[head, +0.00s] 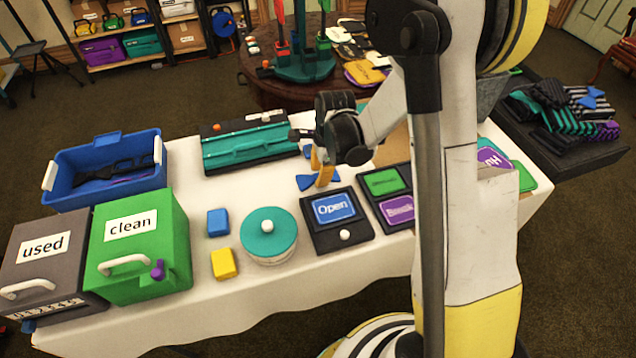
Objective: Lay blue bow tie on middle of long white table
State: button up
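A blue bow tie (305,182) shows at the middle of the long white table (190,262), behind the black box with the blue "Open" sign. My gripper (323,178) points down at it, with a yellow-orange finger across the bow tie's middle, so its knot is hidden. The bow tie looks to be at or just above the tabletop; I cannot tell which. Only one finger shows clearly, so I cannot tell whether the gripper is open or shut on it. Another blue bow tie (590,97) lies on the striped cloths at the right.
A teal and black case (248,145) and a blue bin (105,170) stand at the back left. Green "clean" (140,250) and grey "used" (48,265) boxes, blue and yellow blocks, a teal-lidded round tin (268,237) and sign boxes (337,222) crowd the front.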

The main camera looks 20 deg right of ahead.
jog(key=shift+w+f, duration=0.1)
jog(key=shift+f, duration=0.4)
jog(key=shift+r, duration=0.1)
jog(key=c, duration=0.6)
jog(key=shift+c, duration=0.2)
